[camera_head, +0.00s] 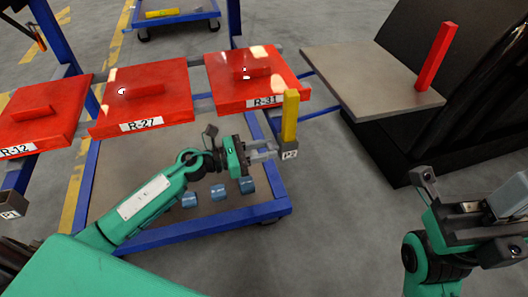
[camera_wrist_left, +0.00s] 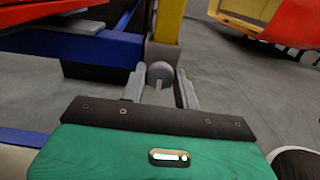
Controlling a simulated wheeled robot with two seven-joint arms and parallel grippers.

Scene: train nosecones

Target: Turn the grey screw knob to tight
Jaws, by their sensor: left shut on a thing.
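The grey screw knob (camera_wrist_left: 160,72) shows in the left wrist view as a round grey head between my left gripper's fingers (camera_wrist_left: 161,84). It is on the side of a grey-brown block below a yellow post (camera_wrist_left: 168,22). In the head view the block (camera_head: 288,154) is labelled P2, with the yellow post (camera_head: 290,115) upright above it. My left gripper (camera_head: 264,151) reaches the block from the left and is shut on the knob; its fingers hide the knob there. The knob's tightness does not show. My right gripper (camera_head: 505,200) is at the lower right, away from the knob.
Red panels labelled R-12 (camera_head: 45,117), R-27 (camera_head: 150,104) and R-31 (camera_head: 250,84) lie on the blue-framed cart (camera_head: 240,212). A grey board (camera_head: 365,75) with a red post (camera_head: 437,57) is at the right. The grey floor between is clear.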

